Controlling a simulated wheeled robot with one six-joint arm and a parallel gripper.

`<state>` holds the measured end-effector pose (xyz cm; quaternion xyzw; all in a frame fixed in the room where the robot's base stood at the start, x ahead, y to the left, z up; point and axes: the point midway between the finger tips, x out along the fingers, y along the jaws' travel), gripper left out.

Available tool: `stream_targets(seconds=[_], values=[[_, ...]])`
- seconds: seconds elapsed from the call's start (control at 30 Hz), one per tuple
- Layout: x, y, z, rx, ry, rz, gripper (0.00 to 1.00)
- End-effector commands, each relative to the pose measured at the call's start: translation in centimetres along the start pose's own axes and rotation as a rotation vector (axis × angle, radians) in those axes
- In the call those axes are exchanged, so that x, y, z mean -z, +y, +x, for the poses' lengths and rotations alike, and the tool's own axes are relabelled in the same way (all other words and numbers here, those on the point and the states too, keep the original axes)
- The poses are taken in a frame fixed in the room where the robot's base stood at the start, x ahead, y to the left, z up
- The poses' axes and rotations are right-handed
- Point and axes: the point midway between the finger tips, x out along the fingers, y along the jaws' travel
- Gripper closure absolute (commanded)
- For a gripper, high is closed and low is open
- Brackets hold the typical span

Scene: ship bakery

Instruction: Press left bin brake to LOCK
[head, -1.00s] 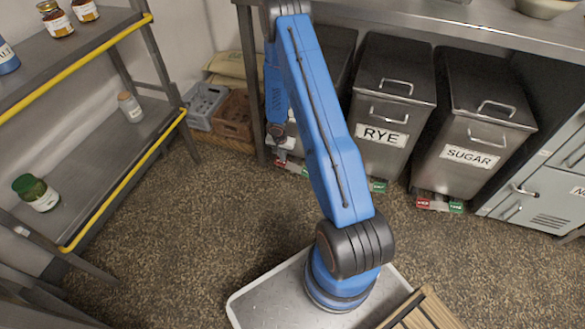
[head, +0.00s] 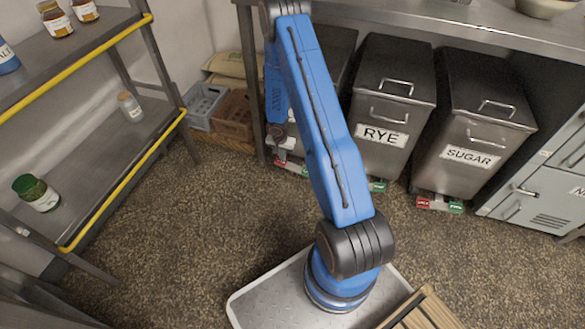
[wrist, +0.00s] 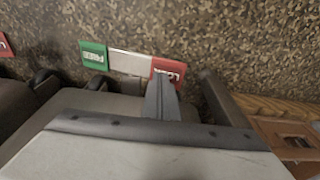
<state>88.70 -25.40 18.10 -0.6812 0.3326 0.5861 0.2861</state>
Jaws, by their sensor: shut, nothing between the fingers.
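The left bin (head: 335,52) is a grey metal bin under the counter, mostly hidden behind my blue arm in the head view. Its brake bar sits low at the floor. In the wrist view the bar has a green end (wrist: 93,54) and a red end (wrist: 168,70) with upside-down lettering, joined by a pale middle. In the head view the red end (head: 280,161) shows just below my gripper (head: 291,150). In the wrist view my shut, empty gripper (wrist: 160,84) has its fingertips over the red end's near edge. I cannot tell whether they touch or whether the bar is tilted.
The RYE bin (head: 384,108) and SUGAR bin (head: 472,125) stand to the right. A counter leg (head: 251,90) and crates (head: 232,115) are close on the left. A shelf rack (head: 128,170) stands further left. The floor in front is clear.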

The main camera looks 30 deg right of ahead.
Motion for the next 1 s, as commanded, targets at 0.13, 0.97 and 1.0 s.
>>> stream_targets(seconds=[0.13,0.97,1.0], values=[[0.00,0.00,0.00,0.000,0.000,0.000,1.00],[-0.08,0.01,0.67,0.000,0.000,0.000,1.00],[-0.08,0.01,0.71,0.000,0.001,-0.001,1.00]])
